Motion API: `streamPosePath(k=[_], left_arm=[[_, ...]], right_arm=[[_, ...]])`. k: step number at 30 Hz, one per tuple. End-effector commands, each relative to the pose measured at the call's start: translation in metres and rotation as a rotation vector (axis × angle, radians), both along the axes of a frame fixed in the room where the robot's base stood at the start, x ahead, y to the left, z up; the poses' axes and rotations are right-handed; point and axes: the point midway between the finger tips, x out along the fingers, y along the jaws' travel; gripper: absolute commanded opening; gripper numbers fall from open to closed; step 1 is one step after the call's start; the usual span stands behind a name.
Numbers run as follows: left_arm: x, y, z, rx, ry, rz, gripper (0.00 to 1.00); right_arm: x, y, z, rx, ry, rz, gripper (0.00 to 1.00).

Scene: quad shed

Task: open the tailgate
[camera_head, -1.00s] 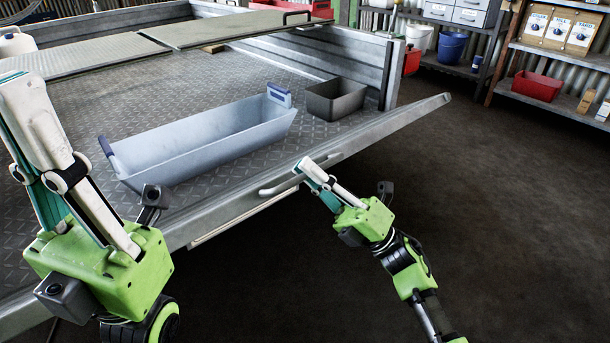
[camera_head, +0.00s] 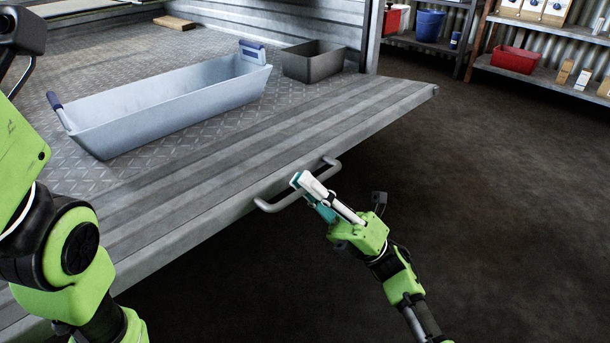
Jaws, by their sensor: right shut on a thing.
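The tailgate (camera_head: 230,155) is a ribbed grey metal panel folded out from the bed, with its inner face showing and lying about level with the bed floor. Its bar handle (camera_head: 268,206) is on the outer edge. My right gripper (camera_head: 300,181) is shut on the handle near its middle; the fingers hide that part of the bar. My left gripper's green body (camera_head: 22,155) is at the left edge of the view, over the bed's near left side. Its fingers are outside the picture.
A long pale blue trough (camera_head: 170,110) and a grey metal bin (camera_head: 315,62) stand on the bed behind the tailgate. A small wooden block (camera_head: 175,22) lies further back. Shelves with a red bin (camera_head: 515,59) and a blue bucket (camera_head: 429,25) line the back right. The dark floor at right is clear.

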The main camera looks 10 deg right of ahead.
Motion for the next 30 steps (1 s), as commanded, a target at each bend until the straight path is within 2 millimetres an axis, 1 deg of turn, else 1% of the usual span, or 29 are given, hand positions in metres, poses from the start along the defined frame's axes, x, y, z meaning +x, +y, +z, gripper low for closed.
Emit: streamPosePath(k=[1,6,11,22,24,25,30], left_arm=[[0.000,0.000,-0.009,0.000,-0.001,0.000,0.00],[0.000,0.000,-0.017,0.000,0.000,0.000,0.00],[0.000,0.000,-0.019,0.000,-0.001,0.000,0.00],[-0.001,0.000,-0.019,0.000,-0.002,0.000,0.00],[-0.001,0.000,-0.019,0.000,-0.002,0.000,0.00],[-0.001,0.000,-0.019,0.001,-0.001,0.000,0.00],[-0.001,0.000,-0.019,0.001,-0.001,0.000,0.00]], right_arm=[[0.001,0.002,-0.014,-0.005,0.006,-0.001,0.00],[0.000,0.001,-0.026,-0.004,0.006,-0.001,0.00],[-0.001,0.000,-0.030,-0.002,0.005,-0.001,0.00],[-0.001,0.000,-0.029,-0.001,0.003,-0.001,0.00],[-0.001,0.000,-0.029,-0.001,0.003,-0.001,0.21],[-0.001,0.000,-0.029,-0.001,0.002,-0.001,0.26],[-0.001,-0.001,-0.028,0.000,0.001,-0.001,0.26]])
